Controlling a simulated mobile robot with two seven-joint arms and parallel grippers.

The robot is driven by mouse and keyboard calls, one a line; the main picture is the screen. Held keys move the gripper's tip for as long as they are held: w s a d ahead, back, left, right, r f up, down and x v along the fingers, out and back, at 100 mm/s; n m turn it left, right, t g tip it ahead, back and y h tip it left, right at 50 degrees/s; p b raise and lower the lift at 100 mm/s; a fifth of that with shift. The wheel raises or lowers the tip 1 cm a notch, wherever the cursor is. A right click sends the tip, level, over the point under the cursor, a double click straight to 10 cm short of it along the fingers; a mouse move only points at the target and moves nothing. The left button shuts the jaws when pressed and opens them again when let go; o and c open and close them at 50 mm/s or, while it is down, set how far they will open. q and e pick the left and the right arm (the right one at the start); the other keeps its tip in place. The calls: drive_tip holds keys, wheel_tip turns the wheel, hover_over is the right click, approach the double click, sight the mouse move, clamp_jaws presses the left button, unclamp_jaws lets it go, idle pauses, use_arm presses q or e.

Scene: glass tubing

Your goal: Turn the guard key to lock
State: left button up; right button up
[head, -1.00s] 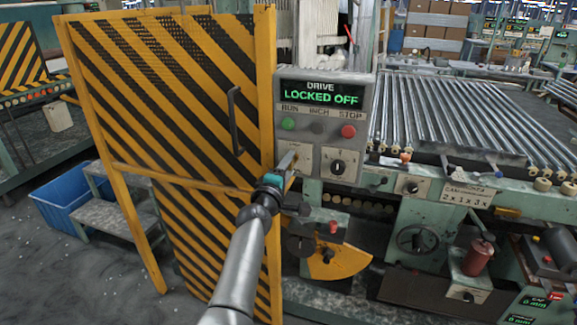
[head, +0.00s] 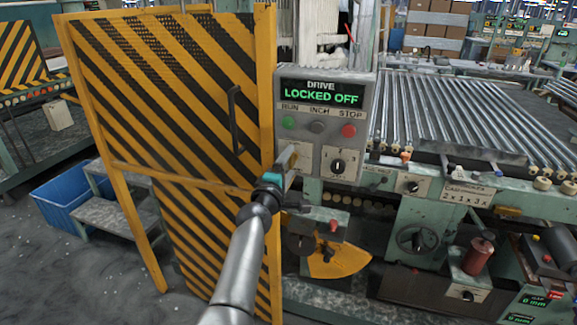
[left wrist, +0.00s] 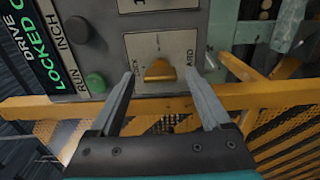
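The guard key (left wrist: 160,71) is a yellow knob on a pale label plate (left wrist: 152,46) in the left wrist view. My left gripper (left wrist: 163,72) is open, with one finger on each side of the key and a visible gap to both sides. In the head view my left gripper (head: 286,158) reaches the lower left of the grey control panel (head: 318,78) and hides the key. The panel's screen (head: 321,93) reads "DRIVE LOCKED OFF" in green. My right gripper is in neither view.
The yellow and black striped guard door (head: 185,110) stands just left of the panel. Green and red buttons (head: 349,130) sit above a black selector knob (head: 338,166). The roller bed (head: 450,115) lies to the right. A blue crate (head: 65,190) is on the floor.

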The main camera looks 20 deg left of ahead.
use_arm(q)
drive_tip(key=shift+s, duration=0.45)
drive_tip(key=s+p, duration=0.3)
drive_tip(key=s, duration=1.1)
drive_tip(key=shift+s+a, duration=0.2)
drive_tip(key=shift+a, duration=0.05)
drive_tip(key=shift+f, duration=0.1)
